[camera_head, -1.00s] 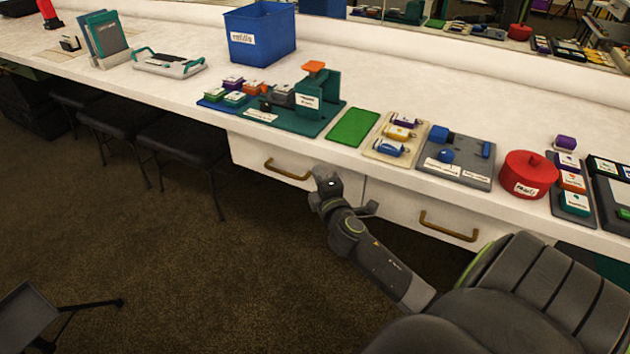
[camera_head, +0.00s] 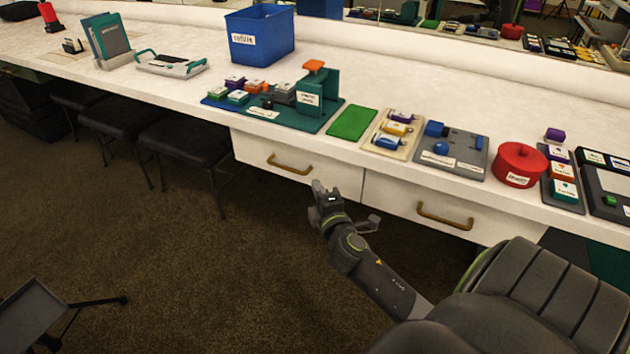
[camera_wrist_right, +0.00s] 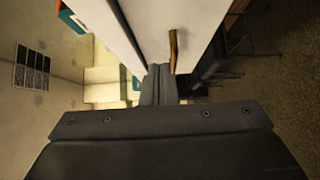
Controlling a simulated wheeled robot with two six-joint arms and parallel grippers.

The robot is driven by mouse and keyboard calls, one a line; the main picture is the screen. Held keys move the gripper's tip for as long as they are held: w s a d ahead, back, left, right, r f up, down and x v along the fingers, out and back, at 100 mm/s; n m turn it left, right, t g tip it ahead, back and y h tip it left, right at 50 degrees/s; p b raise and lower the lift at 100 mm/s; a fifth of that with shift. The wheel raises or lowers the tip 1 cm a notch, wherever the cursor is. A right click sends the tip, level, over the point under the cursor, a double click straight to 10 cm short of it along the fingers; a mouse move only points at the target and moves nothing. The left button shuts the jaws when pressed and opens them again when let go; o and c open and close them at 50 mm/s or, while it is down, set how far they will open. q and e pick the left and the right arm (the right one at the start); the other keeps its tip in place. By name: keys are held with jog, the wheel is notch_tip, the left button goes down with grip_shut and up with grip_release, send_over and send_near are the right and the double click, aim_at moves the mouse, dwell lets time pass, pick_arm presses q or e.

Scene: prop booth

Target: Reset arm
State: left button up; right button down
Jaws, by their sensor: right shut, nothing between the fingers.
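My right gripper (camera_head: 325,190) is in front of the white counter's drawers, below the counter edge and near the gap between two drawer fronts. Its fingers are shut with nothing held. In the right wrist view the closed fingers (camera_wrist_right: 158,85) point toward the drawer fronts, with a brass handle (camera_wrist_right: 173,50) beyond them. I cannot tell from these views how close the fingers are to the drawer front. My left gripper is not in view.
The counter (camera_head: 400,85) carries a blue bin (camera_head: 262,40), a teal press board (camera_head: 310,100), a green mat (camera_head: 352,123), a grey board (camera_head: 470,150) and a red pot (camera_head: 520,165). Two brass handles (camera_head: 289,164) (camera_head: 445,215) stick out from the drawers. Black chairs (camera_head: 190,145) stand left under the counter.

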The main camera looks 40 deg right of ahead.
jog(key=shift+v, duration=3.15)
jog(key=s+f+m+g+y, duration=0.1)
jog(key=s+f+m+g, duration=0.45)
jog(key=f, duration=0.35)
jog(key=s+f+m+g, duration=0.4)
jog(key=s+f, duration=0.2)
jog(key=f, duration=0.3)
jog(key=s+a+f+m+g+y+p, duration=0.1)
jog(key=s+a+f+m+g+y, duration=0.2)
jog(key=s+a+f, duration=0.3)
jog(key=s+a+f+m+g+y+p, duration=0.1)
jog(key=s+a+f+m+g+y, duration=0.25)
jog(key=s+a, duration=0.4)
pick_arm(q)
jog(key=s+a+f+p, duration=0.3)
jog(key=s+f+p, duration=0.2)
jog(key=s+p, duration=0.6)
jog(key=p, duration=0.5)
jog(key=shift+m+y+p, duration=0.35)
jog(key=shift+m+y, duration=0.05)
pick_arm(e)
jog(key=s+d+f+n+h, duration=0.1)
jog(key=s+d+f, duration=0.1)
jog(key=s, duration=0.4)
jog(key=s+d+f, duration=0.3)
jog(key=s, duration=0.3)
jog(key=shift+s+d+n+t+h, duration=0.3)
jog(key=shift+s+d+n+h, duration=0.05)
jog(key=shift+n, duration=0.05)
